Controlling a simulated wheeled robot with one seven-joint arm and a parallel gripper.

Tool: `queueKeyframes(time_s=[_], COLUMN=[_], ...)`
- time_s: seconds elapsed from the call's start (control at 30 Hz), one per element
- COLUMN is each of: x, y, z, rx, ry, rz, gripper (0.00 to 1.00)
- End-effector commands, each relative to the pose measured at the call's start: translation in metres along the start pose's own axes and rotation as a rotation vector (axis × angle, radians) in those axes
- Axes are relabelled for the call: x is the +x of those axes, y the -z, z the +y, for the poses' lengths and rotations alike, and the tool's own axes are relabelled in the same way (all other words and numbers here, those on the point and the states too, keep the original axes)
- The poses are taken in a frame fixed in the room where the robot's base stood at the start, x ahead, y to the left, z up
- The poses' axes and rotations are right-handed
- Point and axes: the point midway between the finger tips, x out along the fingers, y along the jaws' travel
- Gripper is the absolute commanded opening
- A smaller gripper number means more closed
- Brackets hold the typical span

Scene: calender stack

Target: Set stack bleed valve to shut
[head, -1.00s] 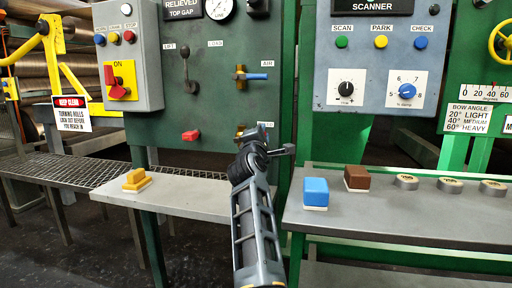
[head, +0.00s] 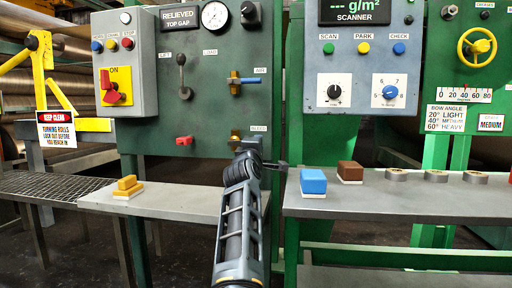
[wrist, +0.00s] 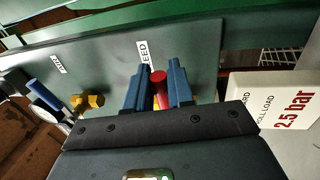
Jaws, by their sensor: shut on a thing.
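The stack bleed valve shows in the head view as a brass body (head: 236,136) low on the green panel, left of the BLEED label (head: 258,128). My arm hides the rest of it there. In the wrist view, a red handle (wrist: 160,92) stands between the blue fingers of my gripper (wrist: 159,72), beside the partly covered label ending in EED (wrist: 145,52). My gripper is shut on this handle. A little yellow shows at the base of the handle. The handle's angle to the valve body cannot be told.
Above the bleed valve is the air valve with a blue handle (head: 248,80). A lift lever (head: 181,73) and a red block (head: 184,141) are to the left. A shelf with a yellow block (head: 127,185) is below; blue (head: 313,181) and brown blocks (head: 350,171) sit right.

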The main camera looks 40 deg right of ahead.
Motion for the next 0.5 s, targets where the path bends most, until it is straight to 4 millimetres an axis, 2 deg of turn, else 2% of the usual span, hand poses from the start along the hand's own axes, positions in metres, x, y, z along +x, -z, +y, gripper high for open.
queueKeyframes(time_s=[0.17, 0.2, 0.37, 0.5], x=[-0.0006, -0.0007, -0.0006, -0.0004], y=[0.0008, 0.0009, 0.0007, 0.0005], z=[-0.0031, -0.0032, -0.0025, -0.0018], rx=[0.001, 0.001, 0.0, 0.0], ry=[0.005, 0.005, 0.004, 0.003], rz=[0.001, 0.001, 0.001, 0.001], gripper=[0.0, 0.25, 0.41, 0.41])
